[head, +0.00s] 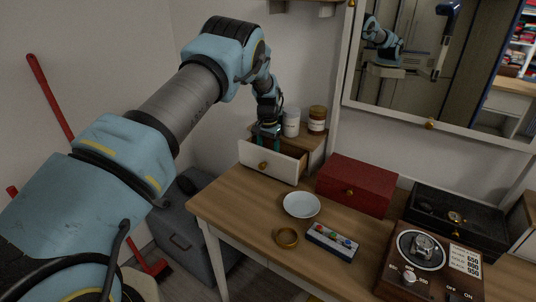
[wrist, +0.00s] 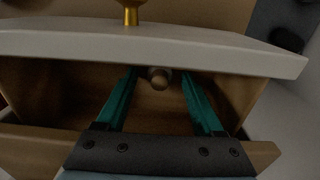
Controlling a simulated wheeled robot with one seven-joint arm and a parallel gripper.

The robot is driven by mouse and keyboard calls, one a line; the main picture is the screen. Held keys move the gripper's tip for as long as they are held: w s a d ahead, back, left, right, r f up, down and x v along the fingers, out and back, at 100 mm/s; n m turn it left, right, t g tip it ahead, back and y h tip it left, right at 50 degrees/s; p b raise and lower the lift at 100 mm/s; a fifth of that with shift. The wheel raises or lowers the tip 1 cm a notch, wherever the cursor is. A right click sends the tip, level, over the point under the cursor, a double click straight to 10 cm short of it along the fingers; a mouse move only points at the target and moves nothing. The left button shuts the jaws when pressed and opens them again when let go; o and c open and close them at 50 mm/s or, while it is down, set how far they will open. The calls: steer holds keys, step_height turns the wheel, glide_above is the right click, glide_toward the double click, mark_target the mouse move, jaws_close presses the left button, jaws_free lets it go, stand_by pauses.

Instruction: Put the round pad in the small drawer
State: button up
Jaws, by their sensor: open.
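The small drawer (head: 272,161) has a white front with a gold knob and stands pulled open under a small wooden shelf top. Its white front edge (wrist: 220,52) also crosses the top of the wrist view. My gripper (head: 267,134) points down into the drawer. In the wrist view its teal fingers (wrist: 158,85) are spread apart inside the drawer. A small thing with a rounded brown knob (wrist: 160,78) lies in the drawer between the fingertips, not gripped. It may be the round pad, but its base is mostly hidden in shadow.
White and brown jars (head: 291,122) stand on the shelf top just behind my gripper. A mirror (head: 440,70) hangs behind.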

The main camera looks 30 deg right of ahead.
step_height(320, 180, up, 12)
steer(key=b, duration=0.3)
steer(key=a+r+n, duration=0.3)
steer(key=a, duration=0.9)
steer(key=a+r+n, duration=0.2)
steer(key=a, duration=1)
steer(key=s+a+n+t, duration=0.1)
steer(key=s+a+n, duration=0.5)
steer(key=s+a, duration=1.3)
steer(key=shift+s+a+f+t, duration=0.15)
steer(key=shift+s+a+t, duration=0.2)
steer(key=shift+a, duration=0.55)
steer(key=shift+c, duration=0.3)
